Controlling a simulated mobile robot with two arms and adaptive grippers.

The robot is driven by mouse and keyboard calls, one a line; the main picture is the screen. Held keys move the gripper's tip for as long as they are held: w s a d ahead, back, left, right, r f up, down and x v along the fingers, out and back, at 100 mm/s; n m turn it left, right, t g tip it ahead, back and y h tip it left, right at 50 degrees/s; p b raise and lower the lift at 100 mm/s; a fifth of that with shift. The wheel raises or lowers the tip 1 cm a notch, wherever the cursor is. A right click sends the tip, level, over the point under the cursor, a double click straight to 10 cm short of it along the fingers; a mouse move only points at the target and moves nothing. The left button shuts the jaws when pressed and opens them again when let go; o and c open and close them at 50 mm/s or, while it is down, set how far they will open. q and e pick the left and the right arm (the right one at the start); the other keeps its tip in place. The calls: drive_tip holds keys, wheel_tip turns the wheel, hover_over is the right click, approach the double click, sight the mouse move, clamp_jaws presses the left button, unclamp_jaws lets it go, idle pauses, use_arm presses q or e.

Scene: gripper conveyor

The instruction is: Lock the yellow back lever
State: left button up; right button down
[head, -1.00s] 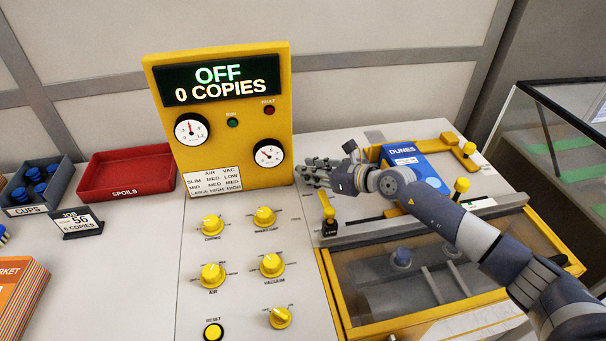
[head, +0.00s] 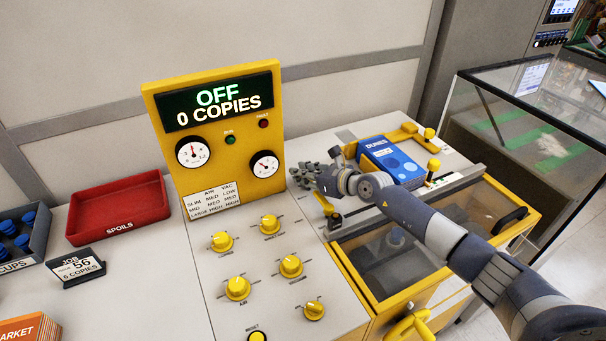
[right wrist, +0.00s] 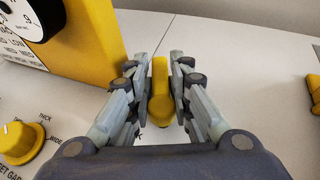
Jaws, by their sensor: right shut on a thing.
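My right gripper (head: 305,177) is at the left end of the feeder, just right of the yellow control panel. In the right wrist view my right gripper (right wrist: 160,75) has its fingers on both sides of a yellow lever (right wrist: 159,95), shut on it. A letter K shows on the surface beside this lever; the rest of the label is hidden. The head view hides the held lever behind the gripper. My left gripper is not in view.
The control panel (head: 219,128) reads OFF, 0 COPIES. Several yellow knobs (head: 237,288) stand on the white top. A blue DUNES stack (head: 391,161) lies behind my right arm. A red spoils tray (head: 118,208) and a job card (head: 82,267) are at left.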

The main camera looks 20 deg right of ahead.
drive_tip(key=c, duration=1.5)
unclamp_jaws()
drive_tip(key=shift+c, duration=0.2)
drive_tip(key=v, duration=1.2)
drive_tip(key=shift+f, duration=0.1)
